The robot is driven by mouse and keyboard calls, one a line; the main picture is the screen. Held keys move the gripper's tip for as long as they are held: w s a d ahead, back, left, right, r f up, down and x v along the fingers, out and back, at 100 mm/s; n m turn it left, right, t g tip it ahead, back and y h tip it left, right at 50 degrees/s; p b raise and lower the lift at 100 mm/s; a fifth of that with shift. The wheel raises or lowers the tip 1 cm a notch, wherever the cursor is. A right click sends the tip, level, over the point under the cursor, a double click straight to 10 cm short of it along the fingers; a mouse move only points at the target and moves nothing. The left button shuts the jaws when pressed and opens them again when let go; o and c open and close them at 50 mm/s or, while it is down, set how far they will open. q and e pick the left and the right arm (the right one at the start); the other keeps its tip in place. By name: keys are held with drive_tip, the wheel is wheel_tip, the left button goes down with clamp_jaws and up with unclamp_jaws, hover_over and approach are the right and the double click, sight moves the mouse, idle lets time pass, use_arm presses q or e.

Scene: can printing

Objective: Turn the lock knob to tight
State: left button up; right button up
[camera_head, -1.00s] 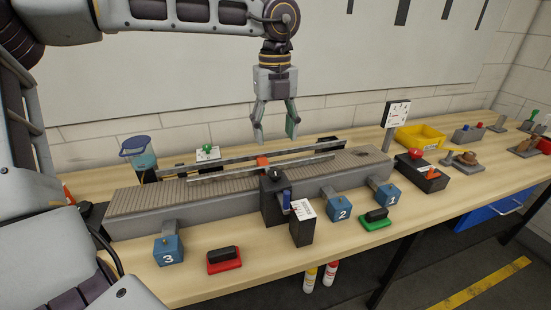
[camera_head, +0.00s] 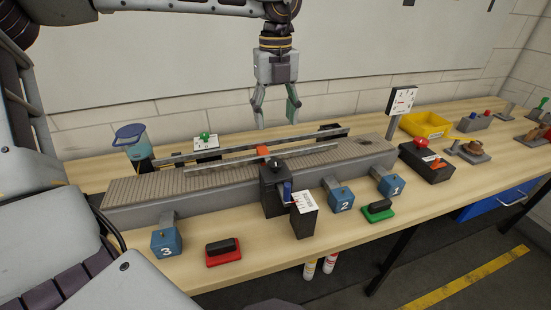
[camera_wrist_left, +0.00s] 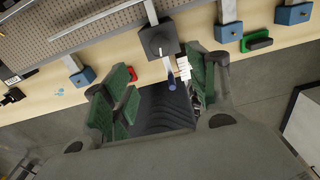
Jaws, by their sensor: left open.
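A dark knob (camera_head: 273,163) sits on top of a black post (camera_head: 273,192) at the front edge of the conveyor; I take it as the lock knob. The post's top also shows in the left wrist view (camera_wrist_left: 158,40), with a small white mark. My left gripper (camera_head: 276,108) is open and empty, pointing down above the conveyor and apart from the knob. Its green-padded fingers (camera_wrist_left: 165,88) are spread in the left wrist view.
The conveyor (camera_head: 145,197) carries long metal rails. Blue blocks numbered 3 (camera_head: 166,241), 2 (camera_head: 341,200) and 1 (camera_head: 391,186) stand along its front, with a red-based switch (camera_head: 223,252) and a green-based one (camera_head: 378,211). A yellow bin (camera_head: 425,124) is at right.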

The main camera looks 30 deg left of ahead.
sight(276, 162)
use_arm(q)
wheel_tip(276, 162, down, 11)
drive_tip(key=shift+f, duration=0.1)
drive_tip(key=shift+s+f, duration=0.1)
drive_tip(key=shift+f, duration=0.8)
use_arm(e)
drive_tip(key=shift+s+d, duration=0.1)
drive_tip(key=shift+s, duration=0.2)
drive_tip(key=shift+w, duration=0.1)
use_arm(q)
drive_tip(key=c, duration=1)
drive_tip(key=shift+c, duration=0.2)
use_arm(e)
drive_tip(key=shift+w, duration=0.25)
drive_tip(key=shift+f, duration=0.1)
